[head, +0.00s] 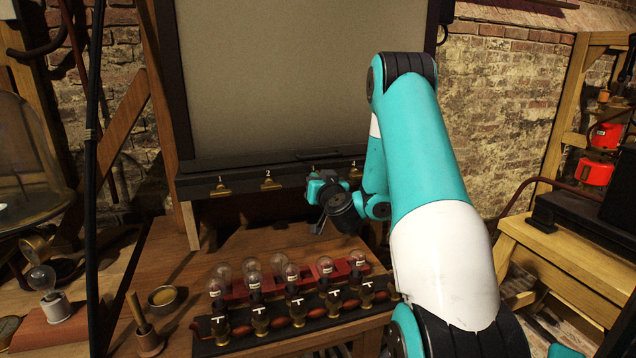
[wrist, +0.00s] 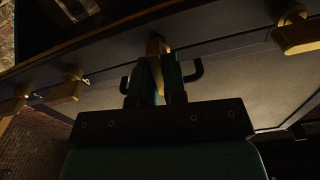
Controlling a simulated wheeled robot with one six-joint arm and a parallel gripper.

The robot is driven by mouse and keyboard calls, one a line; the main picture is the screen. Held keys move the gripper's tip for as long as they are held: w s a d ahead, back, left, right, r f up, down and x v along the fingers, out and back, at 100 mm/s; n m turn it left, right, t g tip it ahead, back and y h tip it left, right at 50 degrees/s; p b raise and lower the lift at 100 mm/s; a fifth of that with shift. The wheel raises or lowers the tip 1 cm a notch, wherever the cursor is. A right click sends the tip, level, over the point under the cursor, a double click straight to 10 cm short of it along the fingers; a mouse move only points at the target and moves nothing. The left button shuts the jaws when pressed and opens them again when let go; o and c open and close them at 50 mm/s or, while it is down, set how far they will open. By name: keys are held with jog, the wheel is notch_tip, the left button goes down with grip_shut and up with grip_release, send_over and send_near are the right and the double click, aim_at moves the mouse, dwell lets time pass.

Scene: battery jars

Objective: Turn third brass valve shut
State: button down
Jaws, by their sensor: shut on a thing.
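A row of small brass valves hangs along the dark bar under a large grey panel. In the head view, the first valve (head: 221,189) and second valve (head: 268,184) show below their labels. The third brass valve is largely hidden there by my gripper (head: 318,190). In the wrist view, the brass handle of the third valve (wrist: 156,46) stands between the two fingers of my gripper (wrist: 158,80), which is shut on it. How far the handle is turned is hard to tell. The fourth valve (head: 354,178) is just right of my gripper.
Below stands a wooden bench (head: 172,250) with a rack of several glass bulbs and brass fittings (head: 290,305). A brass dish (head: 163,298) and a glass dome (head: 25,150) are at the left. A wooden stand (head: 560,250) with red objects is at the right.

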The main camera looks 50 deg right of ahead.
jog(key=m, duration=0.4)
jog(key=shift+f+b, duration=0.1)
jog(key=shift+b, duration=0.2)
jog(key=m, duration=0.4)
jog(key=shift+s+d, duration=0.1)
jog(key=m, duration=0.4)
jog(key=shift+f, duration=0.15)
jog(key=shift+f+m, duration=0.1)
jog(key=shift+m, duration=2)
jog(key=c, duration=1.2)
grip_release()
jog(key=shift+s, duration=0.1)
